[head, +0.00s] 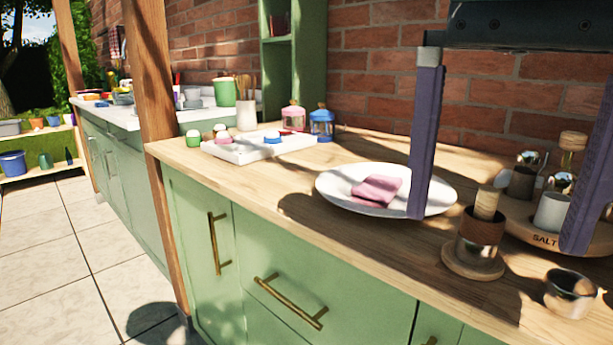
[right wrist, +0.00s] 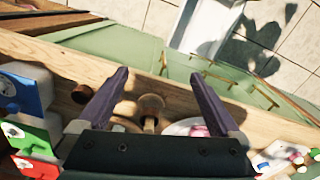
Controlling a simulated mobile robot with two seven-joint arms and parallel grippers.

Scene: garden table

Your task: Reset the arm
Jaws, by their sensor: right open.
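My right gripper (head: 495,232) hangs in from the upper right of the head view, above the wooden counter. Its two purple fingers are wide apart with nothing between them. In the right wrist view the gripper (right wrist: 160,78) also shows as two spread fingers over the counter edge. The left finger in the head view passes in front of the right part of a white plate (head: 335,190) with a folded pink cloth (head: 376,190) on it; contact cannot be told. My left gripper is not in view.
A dark cup with a wooden-topped piece (head: 480,232) stands on a round coaster. A metal cup (head: 572,293) is near the front edge. A round "SALT" stand (head: 520,228) holds jars. A white tray (head: 250,150) and a blue lantern (head: 322,123) stand farther back.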

